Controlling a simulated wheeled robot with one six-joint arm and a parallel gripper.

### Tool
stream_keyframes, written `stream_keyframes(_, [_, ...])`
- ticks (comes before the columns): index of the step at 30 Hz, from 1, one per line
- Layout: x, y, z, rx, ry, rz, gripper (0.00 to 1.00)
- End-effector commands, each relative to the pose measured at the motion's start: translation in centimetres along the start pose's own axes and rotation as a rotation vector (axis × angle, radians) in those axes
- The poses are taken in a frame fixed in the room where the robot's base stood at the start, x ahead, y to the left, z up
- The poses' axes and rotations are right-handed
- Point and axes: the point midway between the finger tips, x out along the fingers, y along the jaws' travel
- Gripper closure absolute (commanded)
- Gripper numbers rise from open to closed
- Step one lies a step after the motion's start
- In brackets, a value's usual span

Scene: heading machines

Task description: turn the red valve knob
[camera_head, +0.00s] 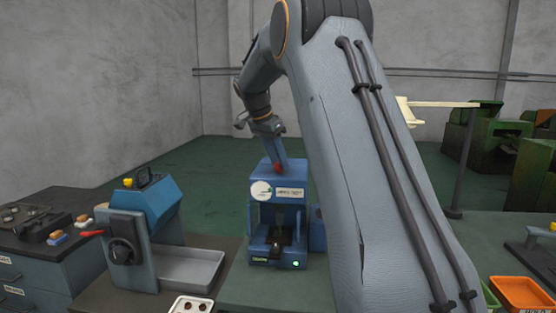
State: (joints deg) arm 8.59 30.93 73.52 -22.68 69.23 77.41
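A small red knob (278,167) shows at the top front of a blue bench machine (290,178) in the middle of the view. The machine has a round white label and a white nameplate. My gripper (268,128) is at the end of my arm, above the knob and slightly to its left. A blue piece stands between the gripper and the knob, and I cannot tell which of them it belongs to. The fingers are too small and dark to tell whether they are open or touching anything.
A white tray (190,307) lies in front. An orange bin (522,294) is at lower right. My arm hides much of the middle right.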

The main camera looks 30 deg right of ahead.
Motion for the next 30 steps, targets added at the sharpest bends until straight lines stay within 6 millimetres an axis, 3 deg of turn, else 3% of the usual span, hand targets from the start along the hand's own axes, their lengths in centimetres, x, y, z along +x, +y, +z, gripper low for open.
stream_keyframes(14, [-0.01,0.11,-0.07,-0.103,0.001,-0.044,0.92])
stream_keyframes(30, [-0.06,0.49,-0.25,-0.545,0.001,-0.228,0.92])
